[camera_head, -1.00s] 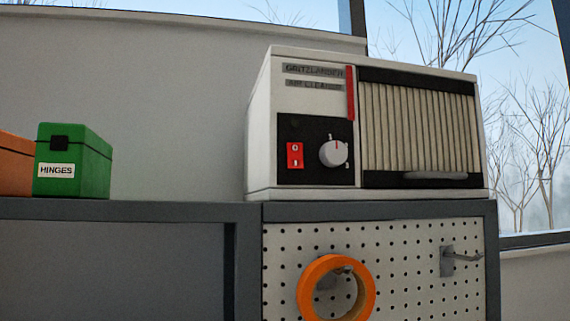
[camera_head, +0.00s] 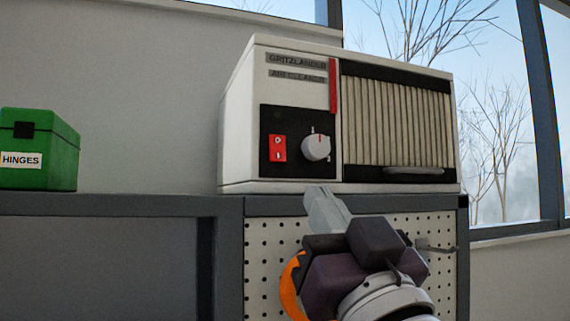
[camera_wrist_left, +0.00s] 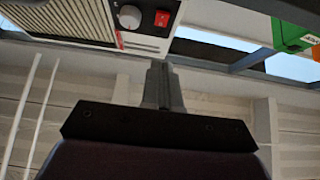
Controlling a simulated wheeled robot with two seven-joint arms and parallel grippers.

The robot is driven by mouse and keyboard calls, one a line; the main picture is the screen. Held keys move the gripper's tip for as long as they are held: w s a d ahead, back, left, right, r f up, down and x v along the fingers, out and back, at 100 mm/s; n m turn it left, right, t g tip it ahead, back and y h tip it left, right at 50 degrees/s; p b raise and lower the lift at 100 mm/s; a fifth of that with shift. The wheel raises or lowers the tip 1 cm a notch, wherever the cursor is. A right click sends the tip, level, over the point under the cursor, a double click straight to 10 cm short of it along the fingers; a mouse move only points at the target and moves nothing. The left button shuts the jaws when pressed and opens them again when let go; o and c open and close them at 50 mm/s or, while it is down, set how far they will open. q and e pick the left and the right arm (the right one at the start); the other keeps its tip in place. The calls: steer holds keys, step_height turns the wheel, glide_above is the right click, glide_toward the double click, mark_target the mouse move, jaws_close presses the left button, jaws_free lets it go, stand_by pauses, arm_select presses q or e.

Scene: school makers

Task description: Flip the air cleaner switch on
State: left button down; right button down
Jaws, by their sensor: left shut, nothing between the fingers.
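The white air cleaner (camera_head: 285,110) stands on top of the grey cabinet. Its red switch (camera_head: 278,148) sits on the black control panel, left of a round white knob (camera_head: 316,147). My left gripper (camera_head: 320,192) is shut and empty, just below the air cleaner's lower edge and in front of the pegboard. The switch is lower in the picture for neither finger; the fingertips are below and right of it, apart from it. In the left wrist view the fingers (camera_wrist_left: 160,68) are together, and the red switch (camera_wrist_left: 162,18) shows above them, beside the knob (camera_wrist_left: 130,17). My right gripper is not in view.
A green box labelled HINGES (camera_head: 40,150) stands on the cabinet top to the left. An orange tape ring (camera_head: 290,285) hangs on the pegboard (camera_head: 262,255), partly hidden by my left gripper. The space before the control panel is clear.

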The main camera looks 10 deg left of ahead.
mark_target(280, 159)
arm_select(q)
steer(key=p+x, duration=0.2)
steer(key=x, duration=0.2)
steer(key=f+p+x, duration=0.1)
steer(key=p+x, duration=0.2)
steer(key=w+p+x, duration=0.1)
steer(key=p+x, duration=0.1)
steer(key=x, duration=0.2)
steer(key=shift+w+a, duration=0.25)
steer(key=shift+a, duration=0.15)
steer(key=shift+w+a+f+p, duration=0.15)
steer(key=shift+w+f+p, duration=0.15)
steer(key=shift+w, duration=0.15)
steer(key=shift+w+a+f+b, duration=0.2)
steer(key=shift+a+f+b, duration=0.1)
steer(key=shift+b, duration=0.25)
steer(key=shift+r, duration=0.25)
steer(key=shift+w, duration=0.1)
steer(key=shift+f, duration=0.1)
